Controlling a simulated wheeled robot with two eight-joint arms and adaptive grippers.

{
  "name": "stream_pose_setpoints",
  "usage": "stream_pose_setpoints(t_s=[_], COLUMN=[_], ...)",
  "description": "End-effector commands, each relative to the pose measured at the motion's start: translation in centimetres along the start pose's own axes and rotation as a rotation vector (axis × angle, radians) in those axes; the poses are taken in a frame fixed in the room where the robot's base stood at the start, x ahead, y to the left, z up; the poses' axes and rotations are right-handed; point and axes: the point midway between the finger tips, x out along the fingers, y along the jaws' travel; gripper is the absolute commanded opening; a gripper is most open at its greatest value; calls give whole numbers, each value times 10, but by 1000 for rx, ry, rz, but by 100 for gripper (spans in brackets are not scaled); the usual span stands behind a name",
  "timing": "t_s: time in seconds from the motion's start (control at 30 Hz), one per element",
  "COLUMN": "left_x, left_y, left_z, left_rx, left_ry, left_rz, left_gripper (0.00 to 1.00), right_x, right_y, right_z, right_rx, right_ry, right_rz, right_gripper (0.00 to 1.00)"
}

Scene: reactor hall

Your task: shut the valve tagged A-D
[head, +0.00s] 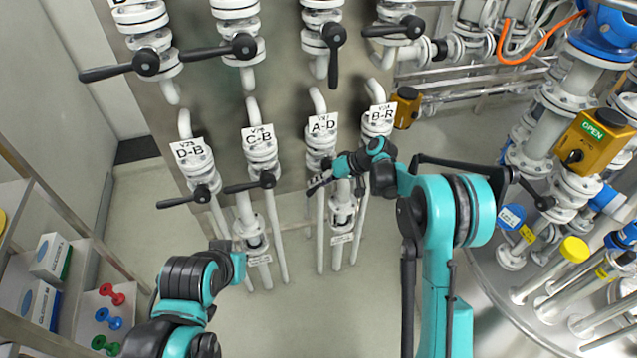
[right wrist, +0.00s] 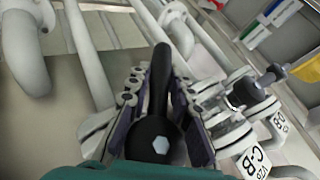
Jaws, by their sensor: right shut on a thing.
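The valve tagged A-D (head: 322,124) is a white pipe valve in the lower row, third from the left. My right gripper (head: 318,187) is at its lever, just below the tag. In the right wrist view the black lever (right wrist: 160,85) lies between the two fingers, with its round hub and pale bolt nearest the camera. The fingers are shut around it. In the head view the gripper mostly covers this lever, so its exact angle is hard to tell there.
Valves D-B (head: 191,151) and C-B (head: 259,138) stand to the left, their black levers sideways. Valve B-R (head: 380,116) is close on the right, partly behind my right arm. An upper row of levers hangs above. The floor below the pipes is clear.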

Motion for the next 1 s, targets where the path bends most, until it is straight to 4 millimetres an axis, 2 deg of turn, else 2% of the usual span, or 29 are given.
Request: stream_pose_setpoints(t_s=[0.03, 0.07, 0.1, 0.4, 0.53, 1.0], left_x=[0, 0, 0, 0, 0, 0], left_y=[0, 0, 0, 0, 0, 0], left_z=[0, 0, 0, 0, 0, 0], left_rx=[0, 0, 0, 0, 0, 0], left_ry=[0, 0, 0, 0, 0, 0], left_rz=[0, 0, 0, 0, 0, 0], left_gripper=[0, 0, 0, 0, 0, 0], right_x=[-2, -2, -2, -2, -11, -104], right_y=[0, 0, 0, 0, 1, 1], right_z=[-3, -3, -3, -1, -1, -1], right_rx=[1, 1, 1, 0, 2, 2], right_ry=[6, 6, 6, 3, 4, 4], right_rz=[0, 0, 0, 1, 2, 2], right_gripper=[0, 29, 39, 40, 40, 40])
